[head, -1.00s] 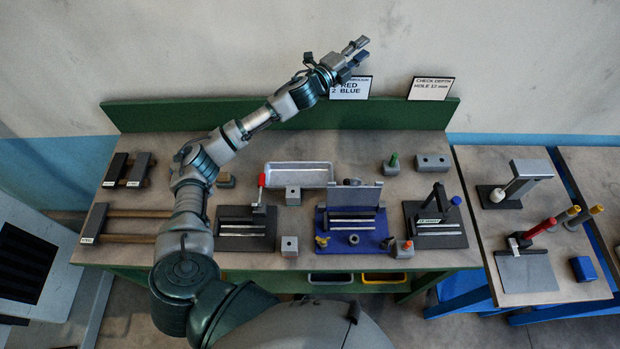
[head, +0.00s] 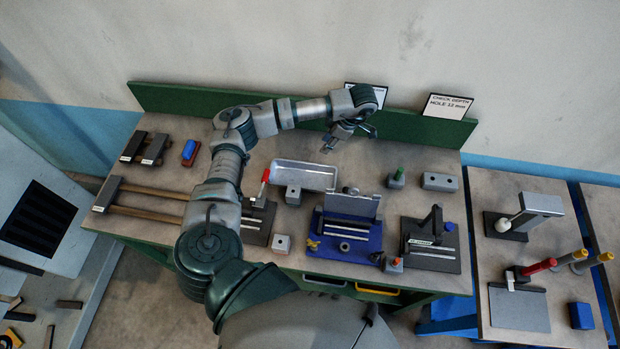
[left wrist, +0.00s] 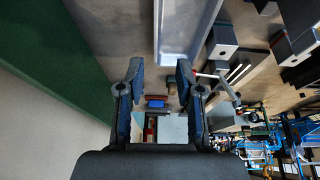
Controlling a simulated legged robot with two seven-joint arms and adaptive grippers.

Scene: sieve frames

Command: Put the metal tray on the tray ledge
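The metal tray (head: 304,175), shallow and silvery, lies on the back middle of the bench; its edge also shows at the top of the left wrist view (left wrist: 160,35). My left gripper (head: 328,149) is just behind and above the tray's right end, pointing down. In the left wrist view its two fingers (left wrist: 160,68) are spread with nothing between them, and the tray is beyond the fingertips. I cannot tell for certain which fixture is the tray ledge; two wooden rails with a dark labelled end block (head: 150,192) are at the left. My right gripper is out of view.
A red-handled clamp fixture (head: 258,215) and a grey block (head: 293,195) stand close in front of the tray. A blue fixture (head: 345,240) is to the right. The green back panel (head: 420,128) rises behind. A red and blue item (head: 190,152) lies at left.

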